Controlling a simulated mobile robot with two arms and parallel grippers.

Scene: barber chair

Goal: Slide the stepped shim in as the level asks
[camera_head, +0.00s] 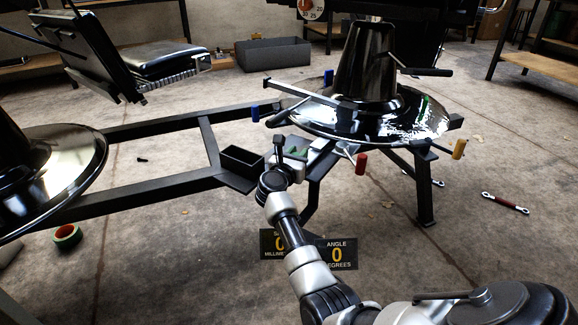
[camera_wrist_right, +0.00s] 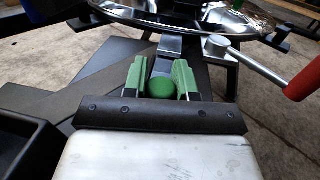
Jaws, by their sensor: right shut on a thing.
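My right gripper (camera_head: 298,150) is at the near rim of the black round chair base (camera_head: 385,125). In the right wrist view its green-padded fingers (camera_wrist_right: 161,80) are shut around a round green knob (camera_wrist_right: 163,88). A narrow grey metal strip, apparently the shim (camera_wrist_right: 167,48), runs forward from the knob towards the rim of the base. I cannot tell whether its far end is under the rim. One dark panel (camera_head: 275,246), partly behind my arm, shows 0 millimetres; another (camera_head: 337,254) reads angle 0 degrees. My left gripper is not in view.
A black open tray (camera_head: 242,160) is just left of my right gripper on the dark frame (camera_head: 150,190). A red handle (camera_head: 361,162), also in the right wrist view (camera_wrist_right: 303,84), is close on the right. A yellow handle (camera_head: 459,148) is farther right.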

